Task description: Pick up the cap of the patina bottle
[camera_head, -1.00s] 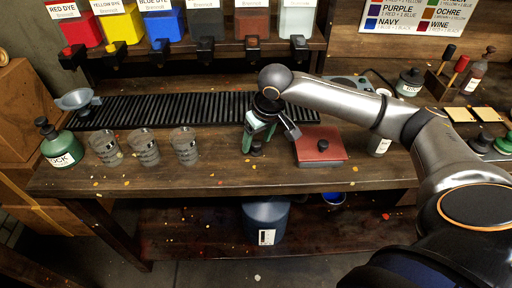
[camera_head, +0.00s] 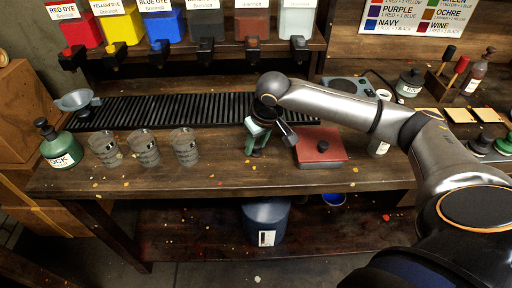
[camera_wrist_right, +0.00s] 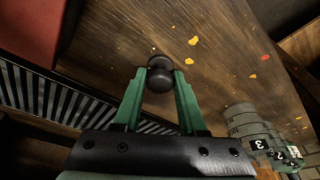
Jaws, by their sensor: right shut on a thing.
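A small black cap (camera_wrist_right: 160,72) with a rounded knob sits between the green fingertips of my right gripper (camera_wrist_right: 160,88) in the right wrist view. The fingers are shut on it. In the head view my right gripper (camera_head: 257,139) points down at the front middle of the workbench, with the dark cap (camera_head: 257,153) low between its fingers. The cap is at or very near the bench top; I cannot tell if it touches. I cannot read a patina label on any bottle; one bottle (camera_head: 379,147) is partly hidden under my right arm. My left gripper is not in view.
Several clear cups (camera_head: 185,148) and a green bottle (camera_head: 60,147) stand to the left. A black slatted rack (camera_head: 190,110) runs behind. Dye containers (camera_head: 206,22) hang above.

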